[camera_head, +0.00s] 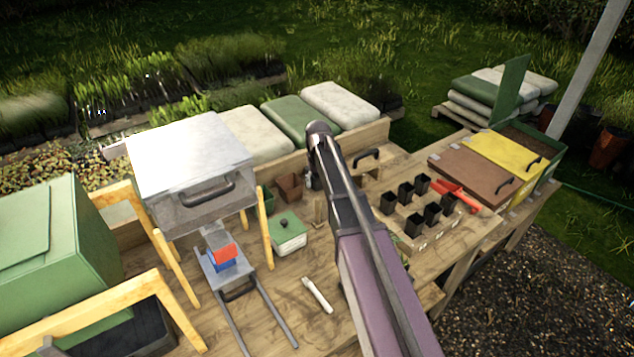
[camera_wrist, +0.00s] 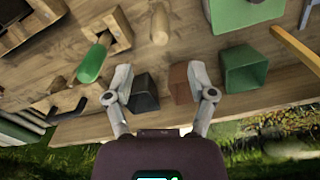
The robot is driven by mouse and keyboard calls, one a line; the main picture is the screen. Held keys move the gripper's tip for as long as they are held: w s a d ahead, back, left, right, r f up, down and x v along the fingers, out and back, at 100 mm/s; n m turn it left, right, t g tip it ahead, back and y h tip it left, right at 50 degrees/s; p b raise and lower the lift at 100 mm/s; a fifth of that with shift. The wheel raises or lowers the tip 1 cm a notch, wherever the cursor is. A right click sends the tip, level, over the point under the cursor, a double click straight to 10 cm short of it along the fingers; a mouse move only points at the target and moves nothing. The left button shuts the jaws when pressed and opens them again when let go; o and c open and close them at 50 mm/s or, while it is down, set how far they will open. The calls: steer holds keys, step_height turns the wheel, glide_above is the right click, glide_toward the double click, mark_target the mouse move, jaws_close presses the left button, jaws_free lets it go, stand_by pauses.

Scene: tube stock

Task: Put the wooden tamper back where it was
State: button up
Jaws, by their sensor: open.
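My gripper (camera_wrist: 162,82) is open and empty in the wrist view, its fingers spread above the bench. A pale wooden peg-like piece (camera_wrist: 159,24) stands beyond the fingers, near the top of that view. A smaller wooden piece (camera_wrist: 57,84) shows at the left, beside a green-handled tool (camera_wrist: 92,63) at a wooden holder (camera_wrist: 112,28). I cannot tell for certain which wooden piece is the tamper. In the head view my arm covers much of this area, and I cannot make out the tamper.
A black pot (camera_wrist: 145,93), a terracotta pot (camera_wrist: 181,84) and a green pot (camera_wrist: 243,70) stand close to the fingers. A green lidded box (camera_head: 289,232), a metal box on wooden legs (camera_head: 190,160) and several black pots (camera_head: 415,226) crowd the bench. Bare bench lies around the white tube (camera_head: 317,294).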

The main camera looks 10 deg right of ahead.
steer(key=s+m, duration=0.1)
steer(key=s, duration=2.3)
steer(key=shift+s+a, duration=0.15)
steer(key=shift+s, duration=0.25)
